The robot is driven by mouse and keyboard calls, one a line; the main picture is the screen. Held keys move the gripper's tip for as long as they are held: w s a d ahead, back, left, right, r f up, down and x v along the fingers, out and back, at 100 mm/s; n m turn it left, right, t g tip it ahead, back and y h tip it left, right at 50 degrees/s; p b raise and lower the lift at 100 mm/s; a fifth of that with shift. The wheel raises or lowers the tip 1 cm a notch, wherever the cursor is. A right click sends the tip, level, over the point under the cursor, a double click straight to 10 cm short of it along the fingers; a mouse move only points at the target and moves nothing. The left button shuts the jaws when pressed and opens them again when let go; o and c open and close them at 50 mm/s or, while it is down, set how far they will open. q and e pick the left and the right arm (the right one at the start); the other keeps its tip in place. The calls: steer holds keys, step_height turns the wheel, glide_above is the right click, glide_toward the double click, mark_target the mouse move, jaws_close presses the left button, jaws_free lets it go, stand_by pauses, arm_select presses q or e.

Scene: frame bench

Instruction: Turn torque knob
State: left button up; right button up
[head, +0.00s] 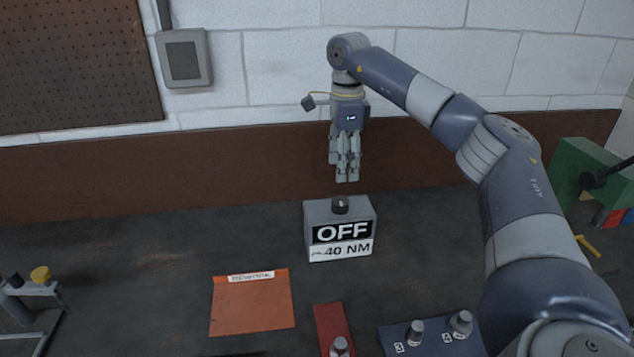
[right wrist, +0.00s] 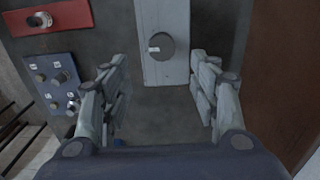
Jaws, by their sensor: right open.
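The torque knob (head: 340,204) is a dark round knob on top of a grey box (head: 366,214). The box's front reads "OFF" above a white label with "40 NM". My right gripper (head: 347,178) points down above the knob, apart from it. In the right wrist view the knob (right wrist: 161,47) shows with a small light mark, beyond the open fingers of my right gripper (right wrist: 160,100). The fingers are spread and nothing is between them. My left gripper is not in view.
An orange mat (head: 252,305) lies left of the box. A red block (head: 331,325) and a blue panel (head: 390,337) with metal knobs sit at the front. A green machine (head: 580,165) stands at right. A frame (head: 35,290) is at far left.

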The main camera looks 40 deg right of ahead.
mark_target(340, 200)
step_height(340, 200, down, 9)
steer(key=shift+w+f+p, duration=0.15)
steer(key=shift+f+p, duration=0.05)
steer(key=shift+p, duration=1)
steer(key=shift+f, duration=0.5)
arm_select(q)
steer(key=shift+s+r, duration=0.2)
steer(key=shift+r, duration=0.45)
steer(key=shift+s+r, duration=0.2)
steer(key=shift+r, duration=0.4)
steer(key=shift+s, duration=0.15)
arm_select(e)
steer(key=c, duration=1.1)
